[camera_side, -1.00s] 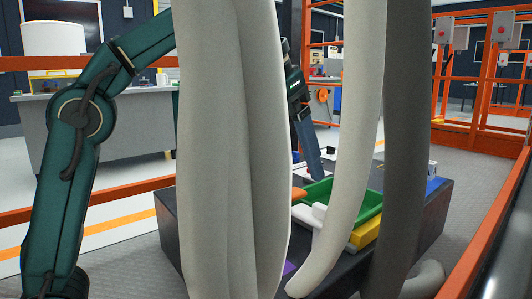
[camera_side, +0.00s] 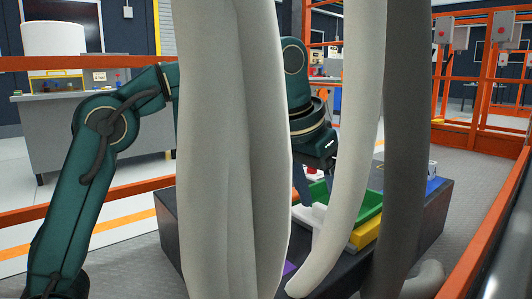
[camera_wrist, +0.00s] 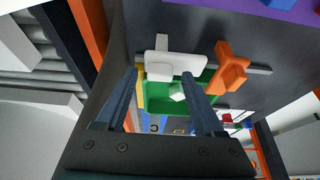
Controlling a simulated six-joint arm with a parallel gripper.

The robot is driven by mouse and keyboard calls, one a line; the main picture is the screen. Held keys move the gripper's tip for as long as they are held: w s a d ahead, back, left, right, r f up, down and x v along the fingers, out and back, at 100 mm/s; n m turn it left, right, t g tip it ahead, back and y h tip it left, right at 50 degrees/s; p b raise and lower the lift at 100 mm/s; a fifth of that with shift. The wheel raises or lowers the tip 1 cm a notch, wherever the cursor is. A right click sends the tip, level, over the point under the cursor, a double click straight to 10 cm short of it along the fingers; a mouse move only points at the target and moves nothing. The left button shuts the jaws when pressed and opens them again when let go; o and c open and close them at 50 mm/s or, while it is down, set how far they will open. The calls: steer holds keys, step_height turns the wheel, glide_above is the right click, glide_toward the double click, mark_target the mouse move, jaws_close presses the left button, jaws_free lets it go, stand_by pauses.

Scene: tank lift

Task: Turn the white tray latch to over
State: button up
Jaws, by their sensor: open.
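The white latch (camera_wrist: 172,62) is a T-shaped piece. In the wrist view its broad bar reaches over the upper edge of the green tray (camera_wrist: 153,104), and its stem points up. It also shows in the side view (camera_side: 308,217), partly behind a hanging grey shape. My gripper (camera_wrist: 159,74) is open and empty, with one finger on each side of the latch's lower part in the picture. I cannot tell whether either finger touches it. In the side view my gripper (camera_side: 304,188) points down beside the latch, its lower part half hidden.
An orange latch (camera_wrist: 231,70) sits right of the white one. A pale block (camera_wrist: 177,92) lies in the tray. A yellow piece (camera_side: 365,235) flanks the tray in the side view. Thick grey hanging shapes (camera_side: 230,150) block much of that view. A purple patch (camera_wrist: 250,9) lies at the top.

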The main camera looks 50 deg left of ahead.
jaws_close()
